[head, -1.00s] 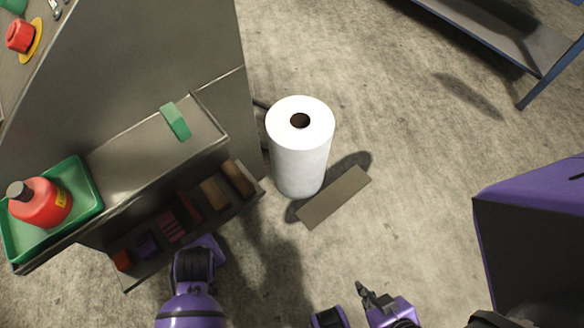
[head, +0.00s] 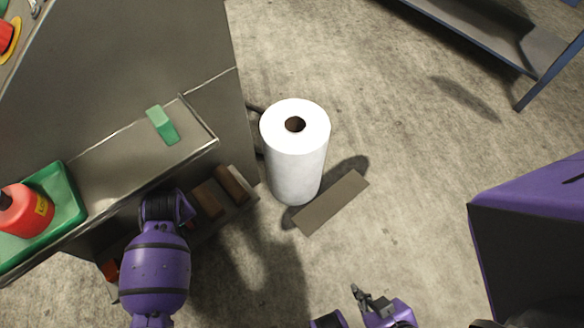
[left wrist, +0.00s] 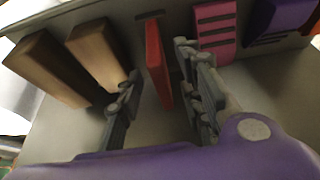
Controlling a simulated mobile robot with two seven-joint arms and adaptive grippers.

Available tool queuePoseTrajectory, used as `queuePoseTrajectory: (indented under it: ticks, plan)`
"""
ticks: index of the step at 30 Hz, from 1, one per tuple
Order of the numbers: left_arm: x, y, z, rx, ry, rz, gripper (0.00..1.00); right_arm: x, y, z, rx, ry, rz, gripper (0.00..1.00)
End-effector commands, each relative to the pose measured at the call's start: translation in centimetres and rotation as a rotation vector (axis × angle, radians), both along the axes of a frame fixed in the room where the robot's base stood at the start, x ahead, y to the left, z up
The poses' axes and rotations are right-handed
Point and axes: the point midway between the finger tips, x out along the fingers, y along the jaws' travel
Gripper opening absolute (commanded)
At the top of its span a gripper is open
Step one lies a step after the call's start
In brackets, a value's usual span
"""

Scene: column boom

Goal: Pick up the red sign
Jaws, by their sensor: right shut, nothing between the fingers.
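The red sign (left wrist: 158,62) stands upright as a thin red slab in the left wrist view. It is between the fingers of my left gripper (left wrist: 160,78), which is open around it. The right finger is nearer the slab, with a wider gap on the left; I cannot tell whether either touches it. In the head view my left arm covers this part of the lower shelf, so the sign and left fingertips are hidden there. My right gripper (head: 368,298) is shut and empty over the floor at the bottom of the head view.
Brown blocks (left wrist: 97,55) stand left of the sign, a pink block (left wrist: 215,30) and a purple block (left wrist: 275,20) right. Above the lower shelf is a ledge with a green block (head: 162,125) and a green tray (head: 68,205) holding a red bottle (head: 25,212). A white roll (head: 296,160) stands on the floor.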

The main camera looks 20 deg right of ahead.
Motion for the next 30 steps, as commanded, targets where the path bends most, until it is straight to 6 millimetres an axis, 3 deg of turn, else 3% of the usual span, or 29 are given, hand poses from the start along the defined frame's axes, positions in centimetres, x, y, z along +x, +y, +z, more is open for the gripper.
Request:
queuePoseTrajectory:
  ticks: [9,18,26,30]
  plan:
    - [1.9,0.6,-4.3,0.001,0.001,0.000,0.34,0.1,0.1,-1.3,0.002,0.005,0.005,0.00]
    - [2.2,0.6,-4.6,0.001,-0.002,0.000,0.34,0.6,0.2,-0.9,0.002,-0.006,0.006,0.00]
    - [2.2,0.6,-4.6,0.000,-0.001,0.000,0.02,0.6,0.3,-0.9,0.003,-0.007,0.007,0.00]
    - [2.2,0.6,-4.6,0.000,-0.001,0.000,0.00,0.4,0.3,-1.0,0.003,-0.003,0.007,0.00]
